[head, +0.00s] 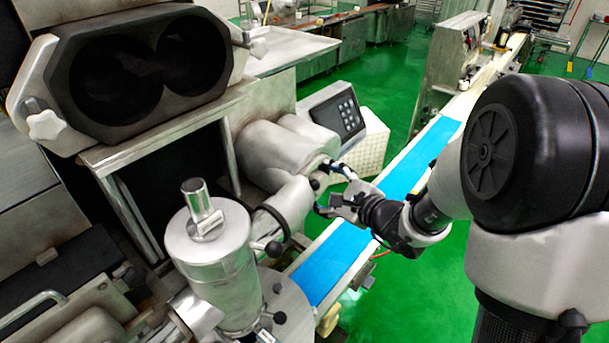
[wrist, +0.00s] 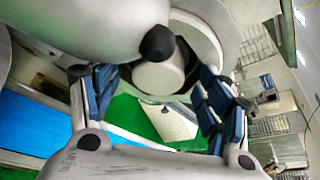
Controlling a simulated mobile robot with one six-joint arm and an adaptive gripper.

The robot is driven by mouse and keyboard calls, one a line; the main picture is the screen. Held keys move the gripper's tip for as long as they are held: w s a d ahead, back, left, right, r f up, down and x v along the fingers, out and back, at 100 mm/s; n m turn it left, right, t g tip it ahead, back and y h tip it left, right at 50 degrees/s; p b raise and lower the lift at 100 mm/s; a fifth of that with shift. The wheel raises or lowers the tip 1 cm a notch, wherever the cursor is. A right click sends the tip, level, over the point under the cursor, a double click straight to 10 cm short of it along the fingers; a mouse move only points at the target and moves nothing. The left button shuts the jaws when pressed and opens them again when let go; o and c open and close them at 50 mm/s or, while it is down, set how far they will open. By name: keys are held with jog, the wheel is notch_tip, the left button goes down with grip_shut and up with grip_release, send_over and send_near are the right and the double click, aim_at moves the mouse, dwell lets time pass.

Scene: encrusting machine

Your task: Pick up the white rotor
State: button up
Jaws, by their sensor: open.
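My gripper (head: 323,188) is open beside the metal housing at the middle of the head view, its fingers pointing left. In the wrist view my gripper (wrist: 152,92) has one blue-padded finger at each side and nothing clamped between them. A pale, short cylinder (wrist: 158,78) shows beyond and between the fingers, partly hidden by a dark round knob (wrist: 158,43) and the metal body. It may be the white rotor, but I cannot tell for sure. In the head view I cannot make out a separate white rotor.
The steel machine's upright cylinder (head: 213,255) and pipe (head: 290,203) stand close left of my gripper. A blue conveyor belt (head: 335,262) runs below. A control panel (head: 345,115) stands behind. Green floor is open further back.

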jog(key=c, duration=1.3)
jog(key=shift+c, duration=0.5)
jog(key=shift+r, duration=0.15)
